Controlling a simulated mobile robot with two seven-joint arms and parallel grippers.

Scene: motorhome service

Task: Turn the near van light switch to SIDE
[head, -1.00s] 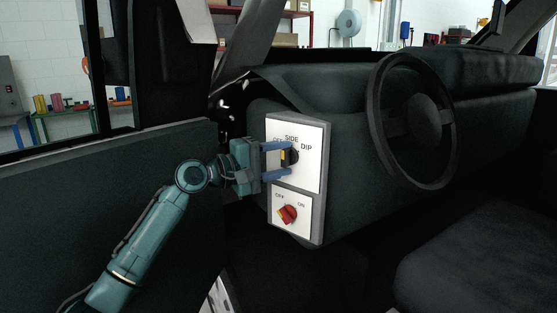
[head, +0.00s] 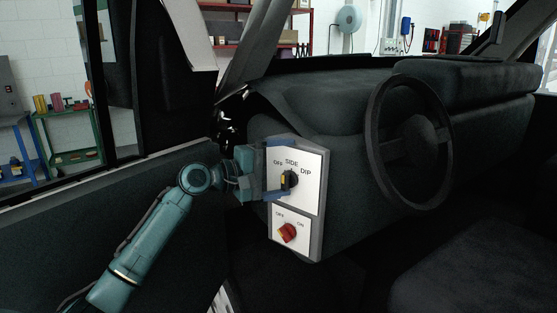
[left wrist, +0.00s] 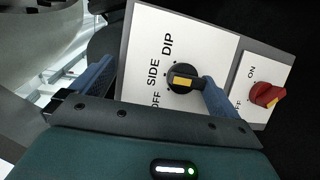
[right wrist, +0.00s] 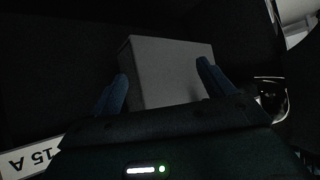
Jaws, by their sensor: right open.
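The near van light switch is a black knob (head: 291,180) with a yellow mark, on a white panel (head: 310,205) labelled OFF, SIDE and DIP. In the left wrist view the knob (left wrist: 183,78) has its yellow bar lined up roughly with SIDE. My left gripper (head: 279,172) is open at the panel's left side. In the left wrist view one finger is close beside the knob's lower end; I cannot tell whether they touch. The other finger is apart, past the panel's edge. My right gripper (right wrist: 161,78) is open and out of the head view.
A red switch (head: 287,232) labelled OFF and ON sits just below. The steering wheel (head: 372,140) is to the right, the dark door (head: 90,220) to the left. A grey box (right wrist: 170,75) lies ahead of my right gripper, with a "15 A" label (right wrist: 35,158) at left.

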